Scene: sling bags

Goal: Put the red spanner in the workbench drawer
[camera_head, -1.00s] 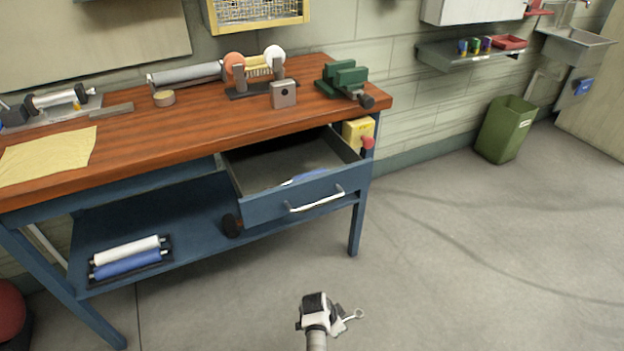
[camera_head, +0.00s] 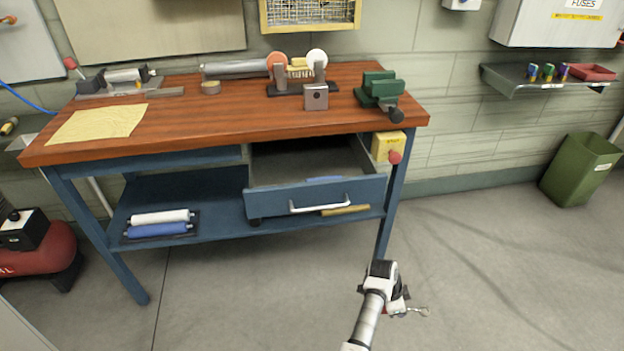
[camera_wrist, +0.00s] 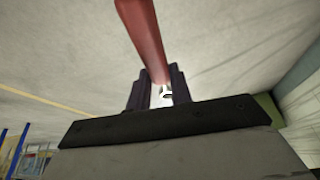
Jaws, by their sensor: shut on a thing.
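My gripper (camera_head: 396,300) is low in front of the workbench, to the right of and below its drawer in the head view. It is shut on the red spanner. In the wrist view the spanner's red handle (camera_wrist: 143,35) runs up from between the dark fingers (camera_wrist: 160,92). In the head view only its silver end (camera_head: 415,311) shows clearly, to the right of the fingers. The workbench drawer (camera_head: 318,198) is pulled open, with a silver handle on its blue front. A flat blue thing (camera_head: 324,179) lies inside, partly hidden by the drawer front.
The wooden bench top (camera_head: 240,115) holds a grinder (camera_head: 297,75), a green vise (camera_head: 380,90) and a yellow cloth (camera_head: 97,124). A yellow box with a red knob (camera_head: 388,148) sits right of the drawer. A green bin (camera_head: 580,172) stands far right. The floor before the bench is clear.

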